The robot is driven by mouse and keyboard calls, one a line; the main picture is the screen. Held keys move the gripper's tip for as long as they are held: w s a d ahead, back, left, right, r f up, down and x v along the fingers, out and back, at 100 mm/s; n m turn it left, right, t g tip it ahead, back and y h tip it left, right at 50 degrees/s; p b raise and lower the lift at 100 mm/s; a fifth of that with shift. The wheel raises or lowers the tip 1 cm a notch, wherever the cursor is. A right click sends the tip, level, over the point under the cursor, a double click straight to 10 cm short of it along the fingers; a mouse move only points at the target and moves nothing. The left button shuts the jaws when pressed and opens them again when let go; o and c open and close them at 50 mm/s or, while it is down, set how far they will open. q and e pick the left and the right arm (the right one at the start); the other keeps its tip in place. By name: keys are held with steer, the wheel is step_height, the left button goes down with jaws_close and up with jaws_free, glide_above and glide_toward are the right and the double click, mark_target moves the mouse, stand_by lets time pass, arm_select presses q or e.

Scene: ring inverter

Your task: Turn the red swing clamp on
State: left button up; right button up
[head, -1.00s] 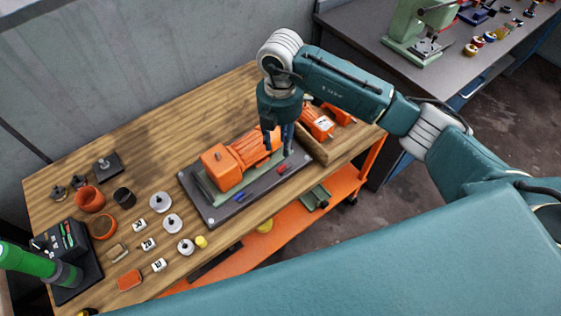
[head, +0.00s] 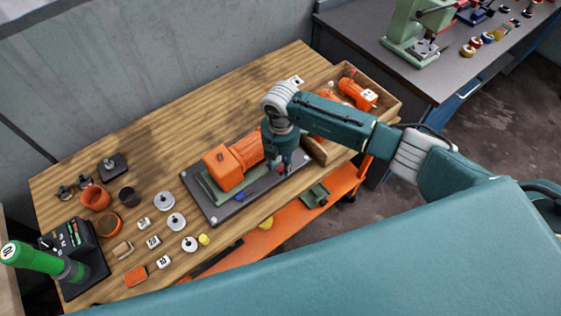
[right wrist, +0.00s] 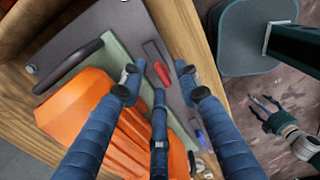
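The red swing clamp (right wrist: 162,74) sits on the dark fixture plate (right wrist: 160,22), beside the orange motor (right wrist: 75,108). My right gripper (right wrist: 160,84) is open, with its blue fingers spread on both sides of the clamp in the right wrist view. I cannot tell whether they touch it. In the head view my right gripper (head: 282,168) is low over the plate's right end and mostly hides the clamp. A blue clamp (head: 240,197) is farther left on the plate. My left gripper (right wrist: 264,106) shows small in the right wrist view, over the floor, fingers apart.
A wooden crate (head: 385,112) with orange motors stands right of the plate. Cups, discs and numbered blocks lie on the table's left part, near a black device (head: 70,240) with a green handle. The table's back (head: 200,105) is clear.

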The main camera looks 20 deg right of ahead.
steer(key=shift+c, duration=0.3)
jaws_close()
